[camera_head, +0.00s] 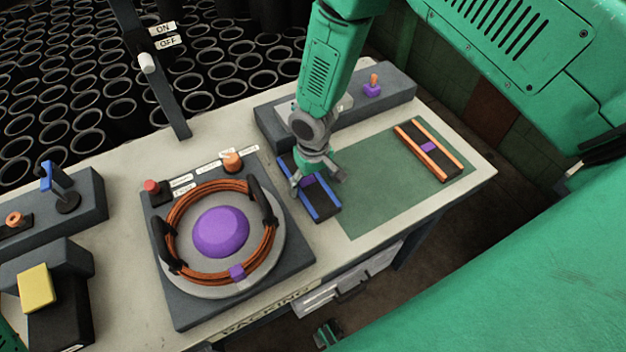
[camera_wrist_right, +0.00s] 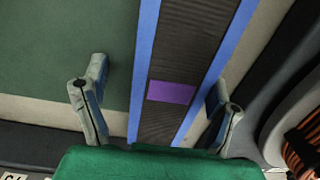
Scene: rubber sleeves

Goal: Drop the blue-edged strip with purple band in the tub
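The blue-edged strip (camera_head: 324,207) lies on the table at the left edge of the green mat. It is dark and ribbed with blue long edges and a purple band; it also shows in the right wrist view (camera_wrist_right: 188,45). My right gripper (camera_head: 316,182) is over the strip near its purple band, pointing down. In the wrist view its fingers (camera_wrist_right: 155,100) stand apart on either side of the strip, with nothing gripped. Whether they touch the table I cannot tell. My left gripper is not in view. I cannot make out a tub.
An orange-edged strip (camera_head: 428,150) with a purple band lies on the green mat (camera_head: 375,190). A coiled orange cable (camera_head: 180,212) rings a purple dome (camera_head: 221,231) on a grey base left of my gripper. A grey block (camera_head: 395,92) stands behind the mat.

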